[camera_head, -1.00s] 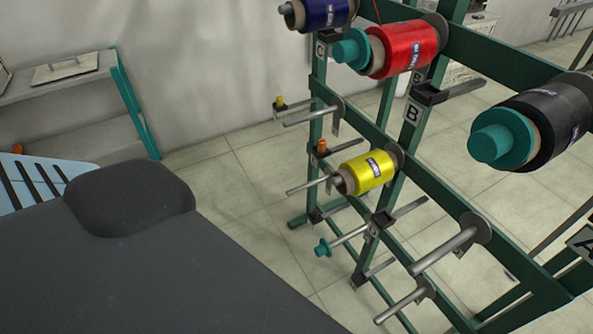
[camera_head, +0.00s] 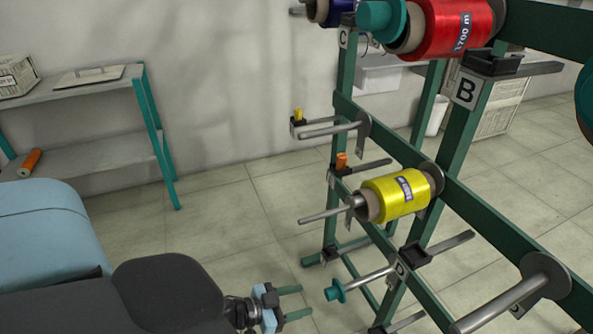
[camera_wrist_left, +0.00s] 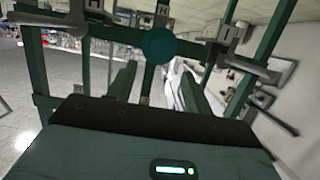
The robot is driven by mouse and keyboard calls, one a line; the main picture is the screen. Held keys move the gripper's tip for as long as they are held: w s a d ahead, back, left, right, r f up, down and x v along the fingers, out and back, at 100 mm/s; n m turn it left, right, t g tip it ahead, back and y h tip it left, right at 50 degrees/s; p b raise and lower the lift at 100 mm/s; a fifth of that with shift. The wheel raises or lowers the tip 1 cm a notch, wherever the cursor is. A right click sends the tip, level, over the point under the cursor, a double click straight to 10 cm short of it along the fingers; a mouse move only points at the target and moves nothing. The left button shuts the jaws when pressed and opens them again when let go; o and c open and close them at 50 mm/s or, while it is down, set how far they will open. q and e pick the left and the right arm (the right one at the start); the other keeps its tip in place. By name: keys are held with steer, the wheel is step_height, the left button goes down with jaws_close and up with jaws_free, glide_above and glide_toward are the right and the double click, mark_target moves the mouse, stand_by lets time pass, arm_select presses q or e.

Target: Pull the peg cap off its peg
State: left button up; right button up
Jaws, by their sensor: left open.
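A teal peg cap (camera_head: 335,291) sits on the end of a bare grey peg (camera_head: 365,279) low on the green rack, beside the D label. In the left wrist view the cap (camera_wrist_left: 158,45) shows end-on as a round teal disc. My left gripper (camera_head: 305,301) is open and empty, with its green fingers pointing right toward the cap and a short gap between. In the left wrist view the fingers (camera_wrist_left: 158,70) spread to either side below the cap. Another teal cap (camera_head: 381,17) sits in front of the red bobbin higher up. My right gripper is not in view.
The green rack (camera_head: 480,215) fills the right side. A yellow bobbin (camera_head: 397,195) sits on a peg above the cap, and a red bobbin (camera_head: 450,27) higher. Other bare pegs stick out nearby. A grey shelf (camera_head: 85,85) stands at the back left, with clear floor between.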

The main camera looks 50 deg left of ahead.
mark_target(327, 294)
arm_select(q)
steer(key=b+x, duration=0.2)
steer(key=x, duration=0.3)
steer(key=shift+w+d+f, duration=0.15)
steer(key=shift+w, duration=0.15)
steer(key=shift+w+d+f, duration=0.15)
steer(key=shift+w+d, duration=0.1)
steer(key=shift+w, duration=0.4)
steer(key=shift+w+d+f+b, duration=0.1)
steer(key=shift+w+d+b, duration=0.2)
steer(key=shift+w, duration=0.15)
steer(key=shift+c, duration=0.3)
steer(key=c, duration=1)
steer(key=shift+s+a, duration=0.1)
